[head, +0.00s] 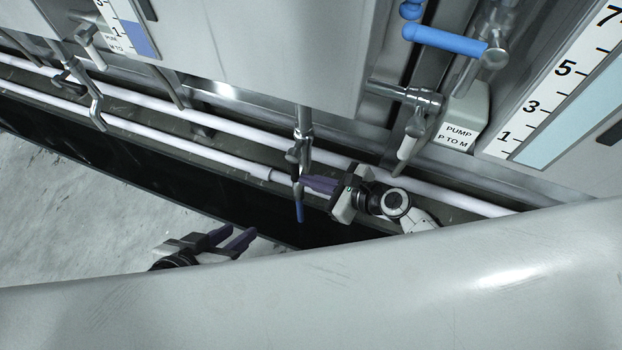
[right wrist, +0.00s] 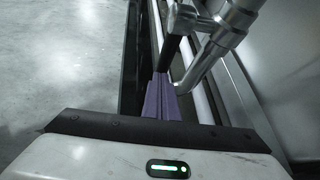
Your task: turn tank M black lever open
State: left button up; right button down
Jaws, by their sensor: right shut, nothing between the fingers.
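A metal valve (head: 303,125) hangs under the middle tank. A black lever (right wrist: 175,50) on it shows in the right wrist view, running down to my right fingertips (right wrist: 162,100). The fingers are shut with nothing between them and sit beside or against the lever; contact is unclear. My left gripper (head: 238,238) is open and empty at lower left, away from the valve.
White pipes (head: 180,142) run along the tanks above a dark trough (head: 150,180). A valve beside the "PUMP P TO M" label (head: 460,138) stands at right, with a blue handle (head: 445,40) above. Bare floor (head: 70,210) lies at left.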

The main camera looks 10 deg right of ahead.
jog(key=shift+a, duration=0.15)
jog(key=s+d+p, duration=0.1)
jog(key=s+d, duration=0.8)
jog(key=d, duration=0.2)
